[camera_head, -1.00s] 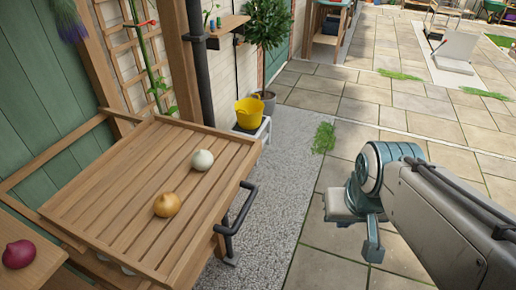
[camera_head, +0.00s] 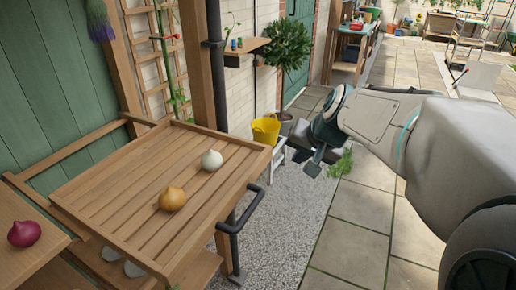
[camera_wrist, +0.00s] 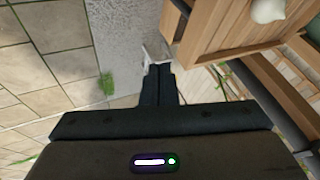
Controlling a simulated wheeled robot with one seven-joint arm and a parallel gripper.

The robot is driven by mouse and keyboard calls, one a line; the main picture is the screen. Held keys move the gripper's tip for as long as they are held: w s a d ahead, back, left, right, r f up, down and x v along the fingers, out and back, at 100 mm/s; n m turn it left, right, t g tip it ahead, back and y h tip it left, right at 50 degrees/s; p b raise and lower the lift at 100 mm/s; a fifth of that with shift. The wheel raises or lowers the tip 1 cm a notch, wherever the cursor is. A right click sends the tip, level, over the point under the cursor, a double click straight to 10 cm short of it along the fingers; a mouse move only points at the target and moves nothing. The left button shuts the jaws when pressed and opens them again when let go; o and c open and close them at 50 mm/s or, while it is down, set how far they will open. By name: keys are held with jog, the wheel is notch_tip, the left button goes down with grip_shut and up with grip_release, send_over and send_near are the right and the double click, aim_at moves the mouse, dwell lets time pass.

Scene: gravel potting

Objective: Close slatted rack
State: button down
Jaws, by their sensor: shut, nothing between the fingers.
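The slatted rack (camera_head: 135,180) is a wooden tray of slats that juts out from its frame on the left of the head view. A dark bar handle (camera_head: 243,210) is on its right side. A yellow onion (camera_head: 172,198) and a white onion (camera_head: 212,160) lie on the slats. My gripper (camera_head: 314,166) is right of the rack and beyond the handle, apart from both. In the wrist view my gripper (camera_wrist: 158,68) has its dark fingers together and empty. The rack's wooden edge (camera_wrist: 225,45) shows at upper right there.
A red onion (camera_head: 24,233) sits on a wooden surface at the left. A yellow bucket (camera_head: 266,130) stands on a white stool (camera_head: 279,153) behind the rack. A potted plant (camera_head: 286,45) is farther back.

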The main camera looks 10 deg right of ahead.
jog(key=w+d+m, duration=0.1)
jog(key=w+d, duration=0.1)
jog(key=w, duration=0.1)
send_near(269, 161)
notch_tip(269, 161, down, 4)
jog(key=d, duration=0.3)
jog(key=shift+t, duration=0.3)
jog(key=a, duration=0.1)
jog(key=w+a, duration=0.1)
jog(key=w+a+p, duration=0.1)
jog(key=shift+w+a+f, duration=0.25)
jog(key=shift+a+f, duration=0.05)
jog(key=shift+w, duration=0.1)
